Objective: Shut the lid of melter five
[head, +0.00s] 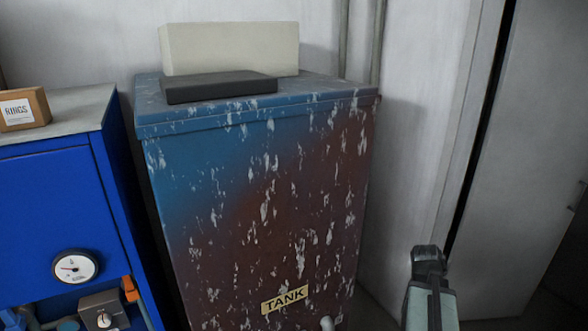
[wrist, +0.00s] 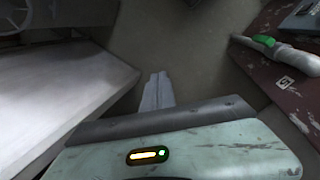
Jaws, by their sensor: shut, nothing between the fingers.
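In the wrist view my gripper (wrist: 158,78) is shut and empty, its grey fingers together above a brownish floor. At the right edge is a worn, dark red-brown surface (wrist: 265,85) with a small white label (wrist: 287,82) that seems to read 5. A pale bar with a green band (wrist: 264,40) lies across it, apart from my fingers. This may be melter five, but only part shows and I cannot tell how its lid stands. In the head view I see no melter marked five. My arm shows there at the lower right; the fingertips cannot be made out.
In the head view a worn blue and rust-brown tank (head: 265,215) bears a dark slab (head: 220,88) and a cream block (head: 230,48). A blue cabinet (head: 50,205) with a gauge (head: 74,267) and a RINGS box (head: 24,109) stands left. A pale panel (wrist: 65,85) fills the wrist view's left.

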